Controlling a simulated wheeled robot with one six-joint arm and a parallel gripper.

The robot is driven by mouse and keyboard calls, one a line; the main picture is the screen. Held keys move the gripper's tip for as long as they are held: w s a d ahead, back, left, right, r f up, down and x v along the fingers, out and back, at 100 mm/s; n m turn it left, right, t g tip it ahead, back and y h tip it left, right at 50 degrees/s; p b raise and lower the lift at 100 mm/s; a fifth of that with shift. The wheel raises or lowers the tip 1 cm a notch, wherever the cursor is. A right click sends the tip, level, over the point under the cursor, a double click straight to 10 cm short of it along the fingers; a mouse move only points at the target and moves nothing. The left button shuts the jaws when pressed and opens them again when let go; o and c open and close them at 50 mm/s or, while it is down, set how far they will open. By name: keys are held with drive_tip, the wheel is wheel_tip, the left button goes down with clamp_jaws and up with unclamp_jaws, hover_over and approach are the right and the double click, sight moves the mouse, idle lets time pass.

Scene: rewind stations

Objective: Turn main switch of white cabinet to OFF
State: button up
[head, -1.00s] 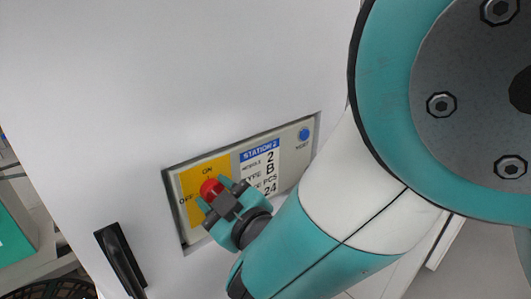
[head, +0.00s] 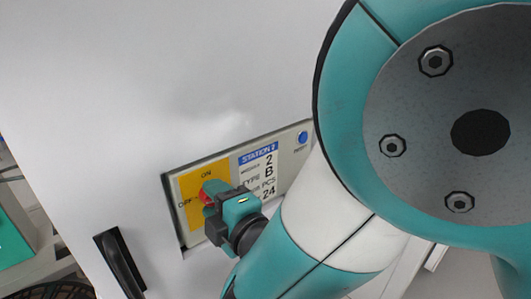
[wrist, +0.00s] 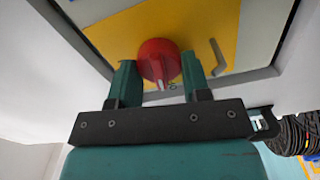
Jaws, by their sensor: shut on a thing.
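The white cabinet (head: 150,80) fills most of the head view. Its panel has a yellow plate (head: 187,181) marked ON at the top and OFF at the left. The red main switch (head: 206,194) sits on this plate, partly hidden by my gripper (head: 211,200). In the wrist view, the red switch (wrist: 158,58) is between the two teal fingers of my gripper (wrist: 159,78), which is shut on it. A pale mark shows on the knob's near edge there. I cannot tell for certain which label the switch points to.
A blue button (head: 303,137) and a Station 2 label (head: 259,155) are on the same panel, right of the switch. A black handle (head: 120,263) sticks out at the lower left. A green box (head: 12,240) stands beyond the cabinet's left edge.

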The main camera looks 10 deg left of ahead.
drive_tip(key=shift+s+a+n, duration=0.1)
drive_tip(key=shift+n, duration=0.8)
drive_tip(key=shift+f, duration=0.1)
drive_tip(key=o, duration=0.8)
drive_tip(key=shift+o, duration=0.6)
